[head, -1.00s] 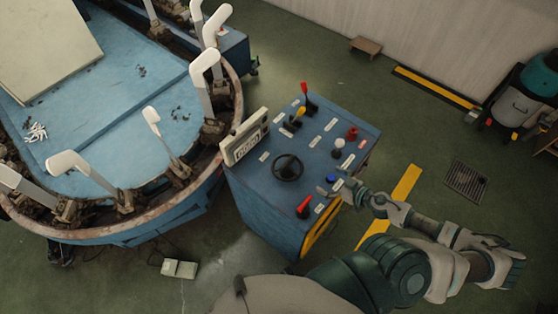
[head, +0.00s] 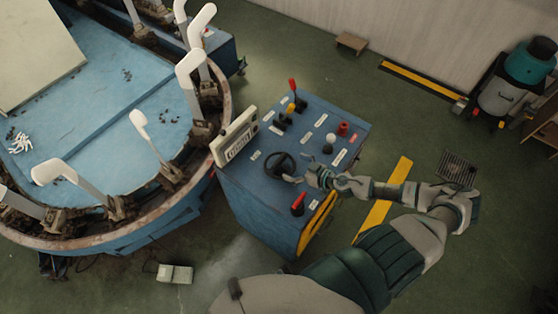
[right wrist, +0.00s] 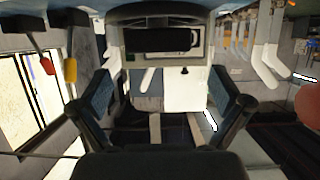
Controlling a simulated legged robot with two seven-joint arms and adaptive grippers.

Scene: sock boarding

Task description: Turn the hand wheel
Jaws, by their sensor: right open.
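The hand wheel (head: 280,164) is a black wheel on the sloping top of the blue control console (head: 262,210). My right gripper (head: 296,178) is at the wheel's right edge in the head view, with its fingers pointing towards the wheel. I cannot tell whether they touch it. In the right wrist view my right gripper (right wrist: 161,85) is open, its two fingers spread wide with nothing seen held between them. I cannot make out the wheel surely in that view. My left gripper is not in view.
Around the wheel are red-tipped levers, one near the front (head: 298,204), a white knob (head: 331,138), a red button (head: 343,128) and a display box (head: 235,136). The blue machine (head: 100,238) with white foot forms stands at left.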

